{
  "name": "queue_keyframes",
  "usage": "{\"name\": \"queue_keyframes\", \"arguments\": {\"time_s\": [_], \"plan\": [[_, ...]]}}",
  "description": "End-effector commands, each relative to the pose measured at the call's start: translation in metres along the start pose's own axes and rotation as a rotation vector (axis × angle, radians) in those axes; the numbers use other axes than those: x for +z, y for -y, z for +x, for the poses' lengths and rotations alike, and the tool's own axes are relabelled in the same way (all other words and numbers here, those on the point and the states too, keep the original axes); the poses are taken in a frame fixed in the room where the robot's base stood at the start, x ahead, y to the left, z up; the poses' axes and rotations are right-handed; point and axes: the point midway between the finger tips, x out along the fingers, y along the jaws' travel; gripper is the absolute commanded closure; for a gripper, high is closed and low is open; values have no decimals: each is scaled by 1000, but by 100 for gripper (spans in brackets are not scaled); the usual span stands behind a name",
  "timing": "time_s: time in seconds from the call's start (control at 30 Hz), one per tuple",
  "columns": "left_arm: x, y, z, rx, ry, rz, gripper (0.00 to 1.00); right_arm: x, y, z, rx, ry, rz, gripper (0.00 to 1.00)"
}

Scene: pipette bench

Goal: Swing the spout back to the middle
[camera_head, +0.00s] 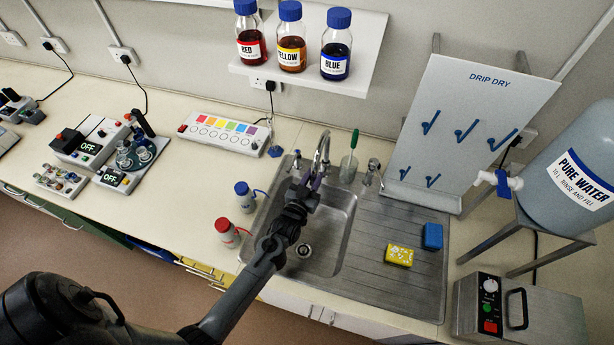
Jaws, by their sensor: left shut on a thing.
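The spout (326,146) is a curved chrome tap at the back of the steel sink (334,232). Its upper bend shows above my left gripper (309,184), and its lower part and tip are hidden behind the gripper and arm. My left gripper is over the left part of the basin, at the spout, and is shut on it; the fingertips are small and dark, so the exact contact point is unclear. My left arm reaches in from the bottom left. My right gripper is not in view.
A red-capped bottle (228,233) and a blue-capped bottle (245,196) stand left of the sink, close to my arm. A yellow sponge (399,255) and a blue sponge (432,236) lie on the drainer. A green-handled brush (353,141) stands behind the basin.

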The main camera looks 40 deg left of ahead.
Motion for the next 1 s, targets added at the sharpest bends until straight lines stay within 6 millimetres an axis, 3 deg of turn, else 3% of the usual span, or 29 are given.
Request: {"name": "queue_keyframes", "arguments": {"time_s": [0.47, 0.5, 0.6, 1.0], "plan": [[3, -2, 0, 0, 8, 5, 100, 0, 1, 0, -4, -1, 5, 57], [3, -2, 0, 0, 7, 5, 68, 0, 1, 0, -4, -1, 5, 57], [2, -2, 0, -1, 6, 4, 55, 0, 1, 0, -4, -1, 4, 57], [2, -2, -6, 0, 4, 2, 55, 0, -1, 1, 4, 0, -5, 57]]}}
